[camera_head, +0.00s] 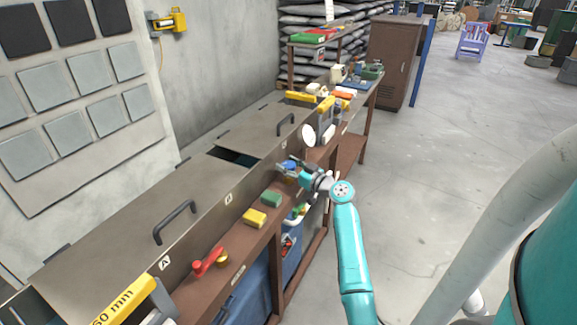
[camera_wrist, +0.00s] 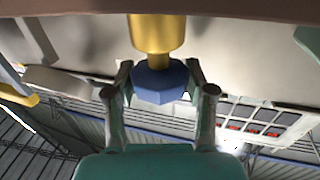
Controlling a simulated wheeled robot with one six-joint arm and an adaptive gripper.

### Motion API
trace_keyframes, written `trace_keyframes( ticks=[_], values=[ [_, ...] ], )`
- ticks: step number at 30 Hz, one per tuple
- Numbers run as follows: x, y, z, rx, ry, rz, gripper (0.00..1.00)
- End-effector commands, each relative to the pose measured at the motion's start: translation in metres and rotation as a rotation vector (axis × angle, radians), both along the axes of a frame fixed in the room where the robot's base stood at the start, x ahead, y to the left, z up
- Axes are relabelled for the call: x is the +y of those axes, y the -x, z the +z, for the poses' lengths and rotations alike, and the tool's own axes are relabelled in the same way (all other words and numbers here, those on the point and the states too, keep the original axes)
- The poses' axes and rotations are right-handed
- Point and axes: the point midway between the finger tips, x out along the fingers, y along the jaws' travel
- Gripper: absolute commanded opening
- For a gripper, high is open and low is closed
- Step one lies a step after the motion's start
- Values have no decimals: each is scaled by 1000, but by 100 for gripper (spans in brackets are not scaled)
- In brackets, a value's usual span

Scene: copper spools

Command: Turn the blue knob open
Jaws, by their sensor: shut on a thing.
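The blue knob (camera_head: 290,164) is on the front face of the long metal bench, partly hidden by my gripper in the head view. In the wrist view the blue knob (camera_wrist: 160,82) shows as a faceted blue piece at the end of a brass-yellow stem (camera_wrist: 157,35). My gripper (camera_head: 297,170) reaches it from the right. In the wrist view my gripper (camera_wrist: 160,85) has one finger on each side of the knob and is shut on it. The exact finger contact is hard to see.
A green block (camera_head: 272,199), a yellow block (camera_head: 255,217) and a red handle (camera_head: 208,262) sit along the bench's front ledge, nearer the camera. A white disc (camera_head: 308,135) stands beyond the knob. The concrete floor (camera_head: 440,170) to the right is clear.

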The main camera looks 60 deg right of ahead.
Motion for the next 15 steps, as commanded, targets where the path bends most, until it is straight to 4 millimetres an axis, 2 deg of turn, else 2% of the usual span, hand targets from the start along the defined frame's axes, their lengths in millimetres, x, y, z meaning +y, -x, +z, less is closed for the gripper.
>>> trace_keyframes(
  ticks=[15],
  values=[
    [-3,0,2,0,0,492,20]
  ],
)
